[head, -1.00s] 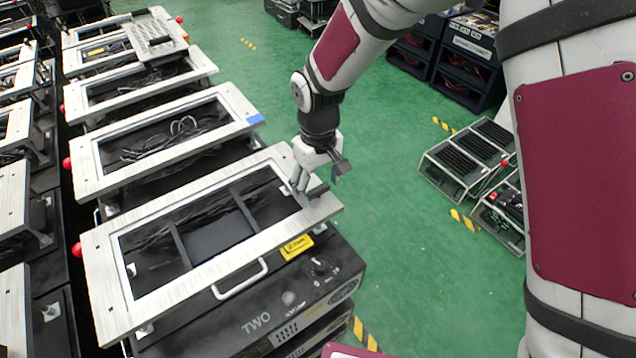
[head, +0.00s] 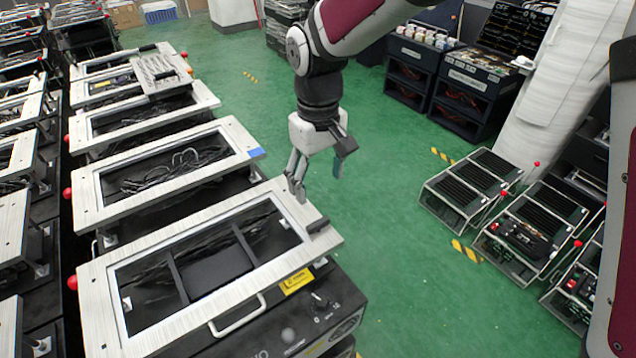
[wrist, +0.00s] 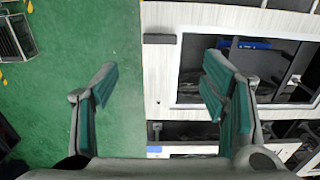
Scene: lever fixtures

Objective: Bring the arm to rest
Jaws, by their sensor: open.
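My gripper (head: 316,178) is open and empty. In the head view it hangs pointing down near the right end of the nearest lever fixture, a metal-framed unit (head: 140,330) with a black body. In the wrist view the two teal-padded fingers of my gripper (wrist: 158,95) stand wide apart. Between them show the green floor and the pale frame (wrist: 156,85) of a fixture. A short dark handle (head: 318,225) sits on the frame's right end, just below the gripper; it also shows in the wrist view (wrist: 159,39). I cannot tell the exact gap between fingers and frame.
More framed fixtures (head: 85,190) with red knobs stand in a row to the left and behind. Low slatted units (head: 470,185) stand on the floor at right. Dark crates (head: 465,85) stand at the back. The green floor (head: 400,290) between is clear.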

